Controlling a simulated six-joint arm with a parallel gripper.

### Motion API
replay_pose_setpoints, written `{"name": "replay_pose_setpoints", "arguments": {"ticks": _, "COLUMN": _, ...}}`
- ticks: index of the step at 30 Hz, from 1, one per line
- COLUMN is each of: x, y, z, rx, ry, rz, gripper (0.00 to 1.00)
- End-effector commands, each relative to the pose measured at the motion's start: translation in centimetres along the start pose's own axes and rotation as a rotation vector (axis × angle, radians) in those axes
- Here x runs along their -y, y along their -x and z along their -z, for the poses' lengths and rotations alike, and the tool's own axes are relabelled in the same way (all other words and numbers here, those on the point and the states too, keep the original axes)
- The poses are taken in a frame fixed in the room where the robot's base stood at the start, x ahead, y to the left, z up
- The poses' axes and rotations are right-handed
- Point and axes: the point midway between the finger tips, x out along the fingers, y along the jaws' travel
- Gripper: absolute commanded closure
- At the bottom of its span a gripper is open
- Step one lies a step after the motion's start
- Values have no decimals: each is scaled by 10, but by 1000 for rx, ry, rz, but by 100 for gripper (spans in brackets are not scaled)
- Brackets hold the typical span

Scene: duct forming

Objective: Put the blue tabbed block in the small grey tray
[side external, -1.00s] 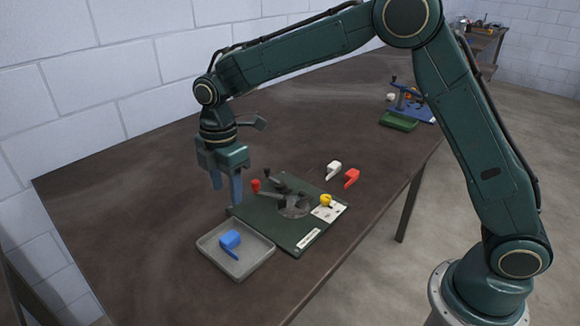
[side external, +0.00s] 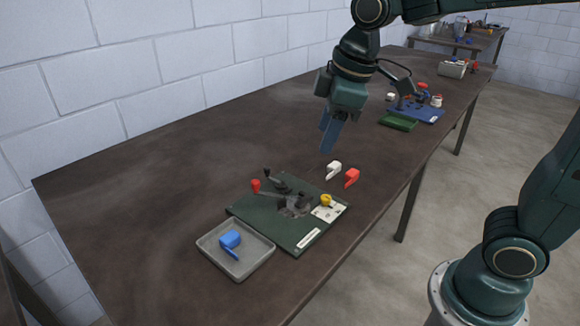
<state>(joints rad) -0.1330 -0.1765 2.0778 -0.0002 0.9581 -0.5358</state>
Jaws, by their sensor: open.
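The blue tabbed block (side external: 230,241) lies in the small grey tray (side external: 241,274) at the front left of the table, its tab pointing toward the front. My gripper (side external: 328,137) is open and empty. It is in the air above the table, up and to the right of the tray and well apart from the block. The fingers point down and overlap each other in this view.
A dark green fixture plate (side external: 281,243) with red and yellow knobs stands beside the tray. A white tabbed block (side external: 334,168) and a red tabbed block (side external: 352,176) lie behind it. A green tray (side external: 398,123) and a blue fixture (side external: 428,116) are farther back. The left table is clear.

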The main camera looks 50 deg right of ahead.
Motion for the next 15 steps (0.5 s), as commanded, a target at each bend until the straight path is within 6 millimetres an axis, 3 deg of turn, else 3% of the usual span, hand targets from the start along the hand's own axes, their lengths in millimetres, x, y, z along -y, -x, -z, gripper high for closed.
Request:
{"name": "replay_pose_setpoints", "arguments": {"ticks": 6, "x": 14, "y": 21, "z": -46, "rx": -57, "ry": -206, "rz": -43, "gripper": 52}}
{"name": "replay_pose_setpoints", "arguments": {"ticks": 15, "x": 38, "y": 30, "z": -105, "rx": -137, "ry": -481, "rz": -86, "gripper": 52}}
